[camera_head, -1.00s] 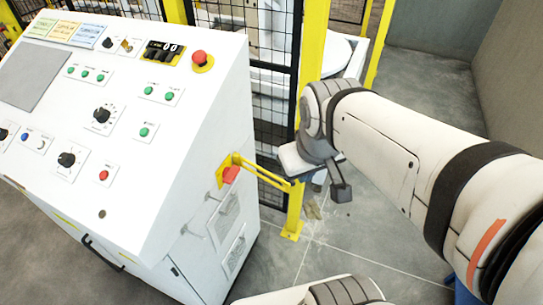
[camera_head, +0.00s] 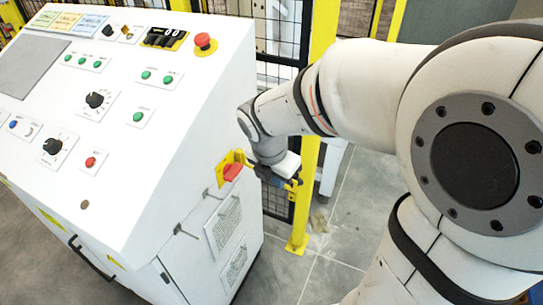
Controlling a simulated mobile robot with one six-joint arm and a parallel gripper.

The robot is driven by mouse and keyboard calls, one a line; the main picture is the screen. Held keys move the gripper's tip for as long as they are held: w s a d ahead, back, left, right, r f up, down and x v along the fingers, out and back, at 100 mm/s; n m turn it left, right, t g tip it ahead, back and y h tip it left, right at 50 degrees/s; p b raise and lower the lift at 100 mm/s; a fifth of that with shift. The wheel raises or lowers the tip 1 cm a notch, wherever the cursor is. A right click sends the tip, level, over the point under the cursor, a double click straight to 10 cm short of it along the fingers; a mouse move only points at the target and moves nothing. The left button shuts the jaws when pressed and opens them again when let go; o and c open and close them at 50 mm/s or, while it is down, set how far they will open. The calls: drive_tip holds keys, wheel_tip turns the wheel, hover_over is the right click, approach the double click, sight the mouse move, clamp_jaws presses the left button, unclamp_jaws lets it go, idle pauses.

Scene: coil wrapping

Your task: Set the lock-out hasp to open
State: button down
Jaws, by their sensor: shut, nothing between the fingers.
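The lock-out hasp is on the right side face of the white control cabinet. Its yellow bracket (camera_head: 224,162) holds a red block (camera_head: 232,171). My gripper (camera_head: 270,177) is just right of the red block, at about the same height in the picture. It is shut with nothing in it. The wrist and gripper hide the part of the hasp that reaches right toward the yellow fence post. A small yellow end (camera_head: 295,182) shows just right of the gripper. I cannot tell whether the gripper touches the hasp.
The white cabinet (camera_head: 150,190) with its sloped panel of buttons and knobs fills the left. A red emergency button (camera_head: 203,42) is at its upper right corner. A yellow fence post (camera_head: 304,200) and black mesh stand behind the gripper. Grey floor is open at the lower middle.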

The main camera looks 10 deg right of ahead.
drive_tip(key=w+d+f, duration=0.4)
drive_tip(key=f, duration=0.4)
drive_tip(key=shift+d+f+b, duration=0.3)
drive_tip(key=shift+d, duration=0.05)
